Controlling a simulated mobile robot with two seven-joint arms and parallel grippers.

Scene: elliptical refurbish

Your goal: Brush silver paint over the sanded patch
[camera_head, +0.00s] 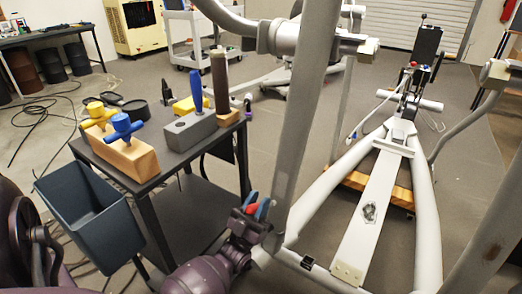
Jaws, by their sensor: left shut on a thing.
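The elliptical's pale frame fills the middle and right. A dark grey patch (370,212) shows on its flat light centre rail (372,190); it may be the sanded patch. My left gripper (257,211) is low at the centre, beside the elliptical's upright post (305,110) and left of the rail, apart from the patch. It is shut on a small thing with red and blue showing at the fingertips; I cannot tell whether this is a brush. My right gripper is out of view. No silver paint is clearly identifiable.
A black cart (185,165) at left carries wooden blocks with yellow (97,112) and blue (123,128) tools, a grey block (190,131) with a blue handle, and a dark upright cylinder (220,78). A blue-grey bin (90,222) hangs at its front. Cables lie on the floor.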

